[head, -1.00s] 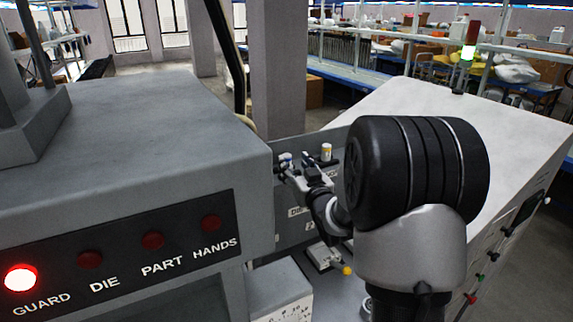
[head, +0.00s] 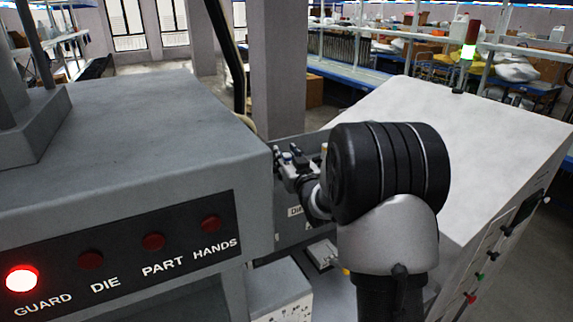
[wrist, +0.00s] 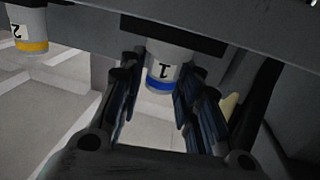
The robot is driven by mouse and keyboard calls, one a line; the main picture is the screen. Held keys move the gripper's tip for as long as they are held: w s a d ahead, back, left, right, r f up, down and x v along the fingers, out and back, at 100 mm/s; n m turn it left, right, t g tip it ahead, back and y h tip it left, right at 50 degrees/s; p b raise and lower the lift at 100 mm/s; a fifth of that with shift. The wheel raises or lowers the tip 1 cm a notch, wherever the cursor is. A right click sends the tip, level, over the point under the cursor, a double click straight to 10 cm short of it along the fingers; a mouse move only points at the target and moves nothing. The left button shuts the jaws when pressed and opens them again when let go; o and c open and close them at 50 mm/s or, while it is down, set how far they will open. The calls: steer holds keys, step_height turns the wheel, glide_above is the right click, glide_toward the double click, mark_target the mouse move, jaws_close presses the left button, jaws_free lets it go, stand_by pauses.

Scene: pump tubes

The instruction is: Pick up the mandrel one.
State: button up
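The mandrel labelled 1 (wrist: 163,68), a pale cylinder with a blue band, shows between the fingers of my gripper (wrist: 160,88) in the wrist view. The fingers are spread on either side of it, with a visible gap on the left; whether the right finger touches it I cannot tell. Its upper end is hidden by a dark holder. A second mandrel, labelled 2 (wrist: 30,35) with a yellow band, sits at the upper left of that view. In the head view my gripper (head: 287,156) is at the grey back panel, and the mandrels are mostly hidden there.
A grey machine housing (head: 120,130) stands close on the left, with a lit red GUARD lamp (head: 22,279). A white sloped cabinet (head: 480,140) is on the right. My arm reaches into the narrow space between them, in front of a grey panel (head: 290,226).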

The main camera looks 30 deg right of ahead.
jaws_close()
steer(key=shift+w, duration=0.1)
stand_by(0.5)
